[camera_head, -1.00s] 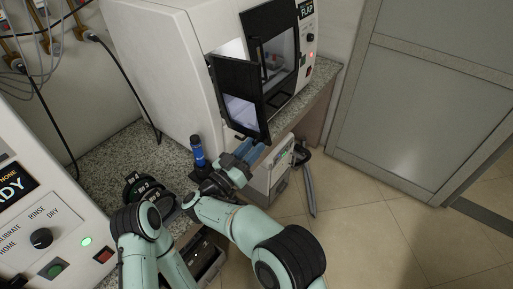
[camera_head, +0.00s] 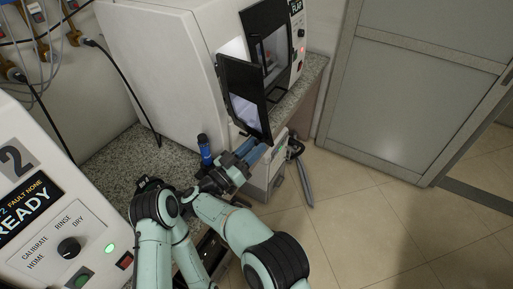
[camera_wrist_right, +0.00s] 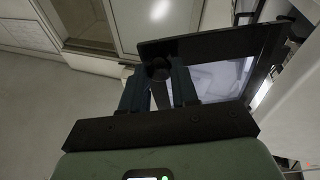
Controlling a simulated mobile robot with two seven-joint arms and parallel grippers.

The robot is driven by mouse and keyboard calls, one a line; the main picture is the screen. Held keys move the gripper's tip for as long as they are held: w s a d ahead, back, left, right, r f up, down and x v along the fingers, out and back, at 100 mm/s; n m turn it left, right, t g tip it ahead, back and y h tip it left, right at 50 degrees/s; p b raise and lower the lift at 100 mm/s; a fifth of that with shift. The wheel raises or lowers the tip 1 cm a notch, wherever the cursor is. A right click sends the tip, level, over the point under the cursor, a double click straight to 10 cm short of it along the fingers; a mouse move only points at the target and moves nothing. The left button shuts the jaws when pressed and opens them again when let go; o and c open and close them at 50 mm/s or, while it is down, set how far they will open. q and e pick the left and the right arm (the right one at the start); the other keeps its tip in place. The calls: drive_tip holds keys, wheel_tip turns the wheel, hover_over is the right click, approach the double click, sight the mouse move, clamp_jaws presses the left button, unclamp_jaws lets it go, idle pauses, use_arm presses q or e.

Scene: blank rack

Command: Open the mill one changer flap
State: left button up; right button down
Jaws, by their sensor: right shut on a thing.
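The mill (camera_head: 160,55) is a white machine at the top middle of the head view, with "FLAP" on its right-hand panel. Its flap (camera_head: 240,78) is a black-framed panel with a clear window, standing out from the front opening, ajar. It also shows in the right wrist view (camera_wrist_right: 262,45). My right gripper (camera_head: 252,150) is at the flap's lower edge. In the right wrist view its two fingers (camera_wrist_right: 158,85) are closed around a dark knob-like handle (camera_wrist_right: 158,68) by the flap's frame.
A blue bottle with a dark cap (camera_head: 205,150) stands on the speckled counter (camera_head: 125,160), close to my right gripper. A second white machine (camera_head: 45,215) with a dial and "READY" display is at lower left. Open tiled floor (camera_head: 350,210) lies to the right.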

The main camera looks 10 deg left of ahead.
drive_tip(key=shift+r, duration=0.15)
idle(0.3)
drive_tip(key=c, duration=0.9)
unclamp_jaws()
drive_tip(key=shift+a, duration=0.1)
drive_tip(key=shift+o, duration=0.2)
